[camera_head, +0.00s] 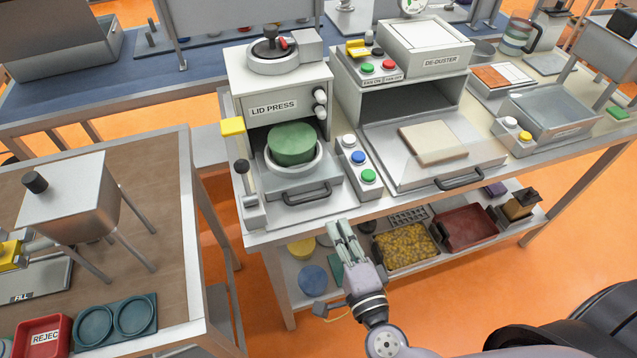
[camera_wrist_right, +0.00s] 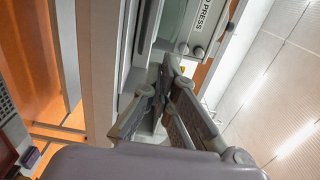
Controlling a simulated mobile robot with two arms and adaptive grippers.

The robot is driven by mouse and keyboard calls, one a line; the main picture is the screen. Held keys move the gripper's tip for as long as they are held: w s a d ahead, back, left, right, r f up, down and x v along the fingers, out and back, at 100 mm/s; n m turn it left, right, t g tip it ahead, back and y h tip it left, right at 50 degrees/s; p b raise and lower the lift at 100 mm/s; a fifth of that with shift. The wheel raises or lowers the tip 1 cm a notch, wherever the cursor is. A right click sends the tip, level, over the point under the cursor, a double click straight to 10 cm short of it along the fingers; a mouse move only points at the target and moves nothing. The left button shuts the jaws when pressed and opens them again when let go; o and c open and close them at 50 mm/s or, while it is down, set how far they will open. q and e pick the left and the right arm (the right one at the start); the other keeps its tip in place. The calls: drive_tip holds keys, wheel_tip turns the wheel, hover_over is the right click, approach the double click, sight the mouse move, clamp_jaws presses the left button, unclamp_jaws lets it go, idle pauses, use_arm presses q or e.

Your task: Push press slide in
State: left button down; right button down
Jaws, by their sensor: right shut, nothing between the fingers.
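The lid press (camera_head: 275,125) stands on the bench with its slide (camera_head: 302,186) pulled out at the front. The slide has a dark handle (camera_head: 307,194). A round pot with a green lid (camera_head: 292,143) sits on the slide at the press opening. My right gripper (camera_head: 340,228) is shut and empty, in front of the bench edge and just below and right of the slide handle, apart from it. In the right wrist view the shut fingers (camera_wrist_right: 165,75) point up towards the lid press (camera_wrist_right: 200,25). My left gripper is not in view.
A button box (camera_head: 358,160) stands right of the slide, and a lever (camera_head: 245,185) stands left of it. The de-duster (camera_head: 430,65) with its tray (camera_head: 485,150) is further right. A lower shelf holds a yellow-filled bin (camera_head: 405,247). A brown table (camera_head: 165,200) is at left.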

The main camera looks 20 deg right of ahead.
sight(317, 177)
drive_tip(key=w+p, duration=0.1)
drive_tip(key=w, duration=0.4)
drive_tip(key=w+p, duration=0.1)
drive_tip(key=w, duration=0.4)
drive_tip(key=shift+w+a+r, duration=0.15)
drive_tip(key=shift+w+a, duration=0.05)
drive_tip(key=shift+w, duration=0.8)
drive_tip(key=shift+w+p, duration=0.3)
drive_tip(key=w, duration=1.2)
drive_tip(key=shift+w+a+f, duration=0.25)
drive_tip(key=shift+w+r, duration=0.1)
drive_tip(key=shift+w, duration=0.2)
drive_tip(key=shift+s+r, duration=0.15)
drive_tip(key=shift+r, duration=0.1)
